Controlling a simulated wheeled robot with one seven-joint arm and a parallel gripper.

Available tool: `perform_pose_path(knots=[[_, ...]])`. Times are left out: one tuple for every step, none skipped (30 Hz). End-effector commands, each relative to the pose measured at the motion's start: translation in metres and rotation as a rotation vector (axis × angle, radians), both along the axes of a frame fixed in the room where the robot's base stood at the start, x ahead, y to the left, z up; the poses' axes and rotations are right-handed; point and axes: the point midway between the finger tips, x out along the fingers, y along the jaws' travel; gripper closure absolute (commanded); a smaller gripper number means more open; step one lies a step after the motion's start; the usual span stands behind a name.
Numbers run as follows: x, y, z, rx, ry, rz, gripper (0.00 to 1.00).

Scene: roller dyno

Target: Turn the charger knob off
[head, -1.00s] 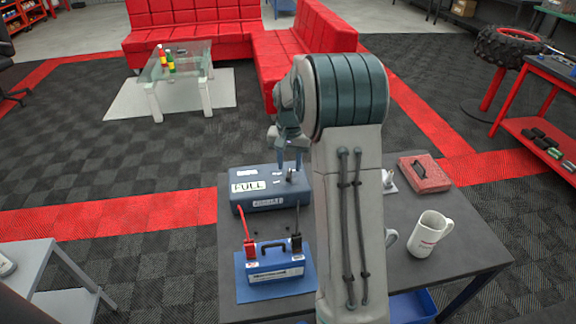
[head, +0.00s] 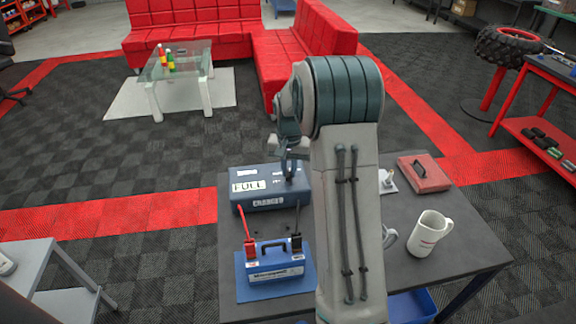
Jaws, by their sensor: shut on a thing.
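The charger (head: 268,204) is a blue-grey box at the back left of the dark table, with a "FULL" label (head: 248,186) on its upper face. My gripper (head: 290,172) points down at the right part of the charger's top and is shut on the charger knob. The knob is small and mostly hidden by the fingers, so its turn angle cannot be read. A blue battery (head: 276,270) with a black handle stands on a blue mat in front of the charger. A red clamp (head: 250,248) and a black clamp (head: 296,243) sit on it.
My arm covers the table's middle. To its right are a white mug (head: 429,234), a red case (head: 424,173) and a partly hidden white item (head: 387,181). A blue bin (head: 412,307) is below the table's front. A grey side table (head: 35,265) stands left.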

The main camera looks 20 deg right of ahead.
Motion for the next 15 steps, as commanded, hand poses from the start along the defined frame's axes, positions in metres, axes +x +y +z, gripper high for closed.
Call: perform_pose_path(knots=[[-0.0002,-0.0009,0.0001,-0.001,0.0,0.01,1.0],[-0.0002,-0.0009,0.0001,-0.001,0.0,0.018,1.0],[-0.0002,-0.0008,0.0001,-0.001,0.0,0.031,1.0],[-0.0002,-0.0008,0.0,-0.001,0.0,0.044,1.0],[-0.0002,-0.0007,0.0,-0.001,0.0,0.058,1.0],[-0.0002,-0.0006,-0.0001,-0.001,0.0,0.08,1.0],[-0.0002,-0.0006,-0.0001,-0.001,0.0,0.097,1.0],[-0.0003,-0.0004,-0.0002,0.0,0.0,0.118,1.0],[-0.0003,-0.0003,-0.0002,0.0,0.0,0.147,1.0],[-0.0003,-0.0003,-0.0002,0.0,0.0,0.169,1.0],[-0.0003,-0.0003,-0.0002,0.0,0.0,0.194,1.0],[-0.0003,-0.0003,-0.0002,0.0,0.0,0.228,1.0],[-0.0003,-0.0003,-0.0002,0.0,0.0,0.256,1.0],[-0.0003,-0.0003,-0.0002,0.001,0.001,0.284,1.0],[-0.0004,-0.0002,-0.0002,0.001,0.001,0.322,1.0]])
